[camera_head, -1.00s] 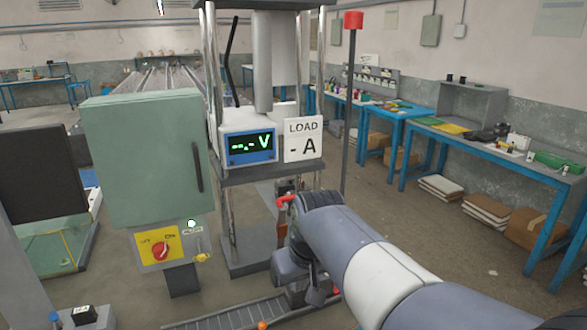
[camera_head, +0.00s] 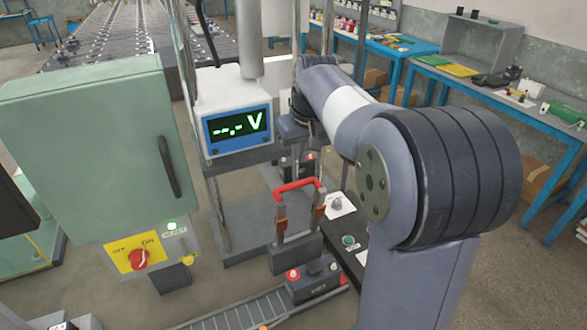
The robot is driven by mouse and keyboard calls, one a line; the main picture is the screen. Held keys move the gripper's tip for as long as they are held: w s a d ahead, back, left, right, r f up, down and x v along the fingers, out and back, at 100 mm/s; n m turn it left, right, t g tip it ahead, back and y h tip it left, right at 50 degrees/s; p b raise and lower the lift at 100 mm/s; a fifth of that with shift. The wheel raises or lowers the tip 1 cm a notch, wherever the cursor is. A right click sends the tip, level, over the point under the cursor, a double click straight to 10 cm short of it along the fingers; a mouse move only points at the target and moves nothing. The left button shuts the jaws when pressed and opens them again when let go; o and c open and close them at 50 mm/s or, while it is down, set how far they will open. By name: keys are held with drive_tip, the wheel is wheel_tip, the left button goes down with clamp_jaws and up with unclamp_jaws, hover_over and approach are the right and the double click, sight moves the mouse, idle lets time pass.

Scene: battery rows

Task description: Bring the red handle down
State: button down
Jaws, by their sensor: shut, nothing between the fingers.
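The red handle (camera_head: 300,185) is a red bar across two upright arms. It stands raised above a dark base on the floor unit, left of my arm. My gripper (camera_head: 297,150) hangs from my wrist above and just behind the handle in the picture. It is small and partly lost against dark parts there. It appears shut and empty, apart from the handle.
A green cabinet (camera_head: 95,150) stands at left, above a yellow panel with a red knob (camera_head: 139,258) and a green lamp. A meter (camera_head: 236,130) reads dashes and V. Blue benches stand at right.

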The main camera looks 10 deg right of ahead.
drive_tip(key=p+x, duration=0.1)
drive_tip(key=x, duration=0.9)
drive_tip(key=shift+s+f, duration=0.1)
idle(0.3)
